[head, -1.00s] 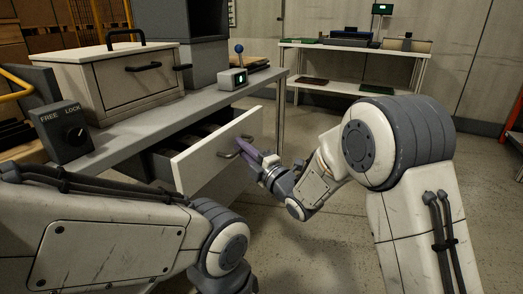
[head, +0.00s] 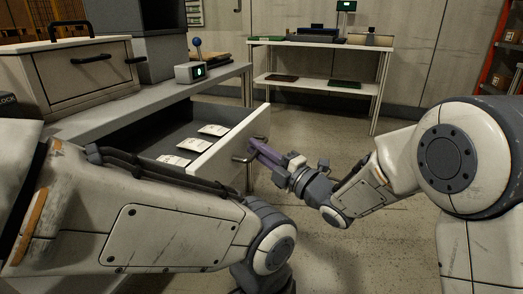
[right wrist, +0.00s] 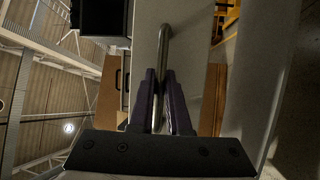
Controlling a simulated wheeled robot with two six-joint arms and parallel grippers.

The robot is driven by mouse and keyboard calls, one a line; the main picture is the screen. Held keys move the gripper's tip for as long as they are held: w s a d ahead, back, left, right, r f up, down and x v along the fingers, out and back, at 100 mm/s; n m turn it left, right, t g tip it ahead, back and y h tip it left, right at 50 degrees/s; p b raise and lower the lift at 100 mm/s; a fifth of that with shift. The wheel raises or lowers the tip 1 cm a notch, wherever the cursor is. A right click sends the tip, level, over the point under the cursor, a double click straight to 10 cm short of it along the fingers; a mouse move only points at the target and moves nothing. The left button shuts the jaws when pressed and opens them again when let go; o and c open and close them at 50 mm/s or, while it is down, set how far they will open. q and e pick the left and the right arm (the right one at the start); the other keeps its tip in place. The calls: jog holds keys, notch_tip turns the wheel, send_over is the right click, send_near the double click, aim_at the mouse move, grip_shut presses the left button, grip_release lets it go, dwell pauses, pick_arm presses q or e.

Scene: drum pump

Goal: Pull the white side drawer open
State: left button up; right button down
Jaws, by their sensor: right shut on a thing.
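The white side drawer (head: 228,145) is slid out from under the grey bench, and its dark interior shows several white labels or cards. Its metal handle (right wrist: 162,75) is a bar on the front panel. My right gripper (head: 254,146) has purple fingers and is at the handle. In the right wrist view its fingers (right wrist: 160,100) are shut around the bar. My left arm crosses the lower left of the head view, but its gripper is out of sight.
The grey bench (head: 120,113) carries a white case (head: 85,75) with black handles and a small box with a green light (head: 197,71). A white shelf unit (head: 315,83) stands at the back. Floor is clear right of the drawer.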

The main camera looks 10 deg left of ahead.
jog(key=shift+s+a+f, duration=0.1)
jog(key=c, duration=1.2)
grip_release()
jog(key=shift+o, duration=0.2)
jog(key=p+v, duration=0.2)
jog(key=v, duration=0.8)
jog(key=shift+d, duration=0.25)
